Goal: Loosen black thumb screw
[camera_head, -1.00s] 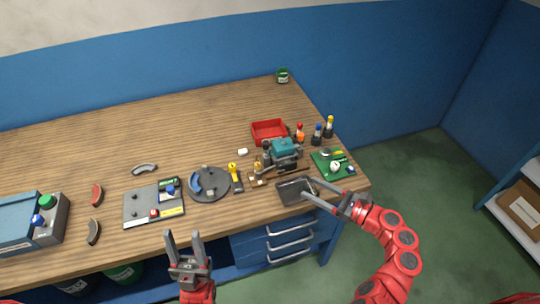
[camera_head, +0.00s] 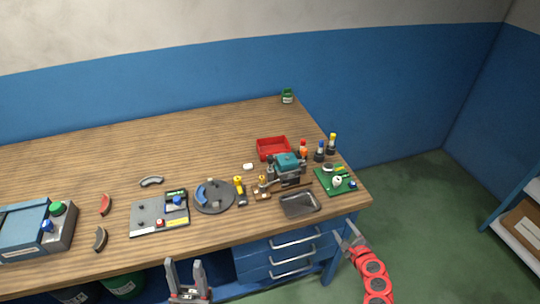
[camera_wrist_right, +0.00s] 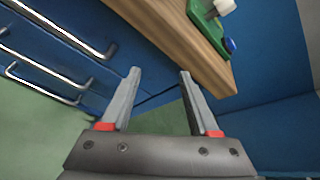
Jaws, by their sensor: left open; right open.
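I cannot single out the black thumb screw for certain. A grey plate (camera_head: 150,215) on the wooden bench carries small dark knobs (camera_head: 141,208), a blue knob (camera_head: 177,201) and a red knob (camera_head: 160,222). My left gripper (camera_head: 185,268) is open and empty, in front of the bench's front edge and below the plate in the picture. My right gripper (camera_head: 347,237) is open and empty off the bench's front right corner. In the right wrist view its two fingers (camera_wrist_right: 158,74) are spread beside the bench edge, with nothing between them.
A dark tray (camera_head: 300,206) lies near the front right edge. A round grey turntable (camera_head: 213,197) is next to the plate. The back left of the bench (camera_head: 90,160) is clear.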

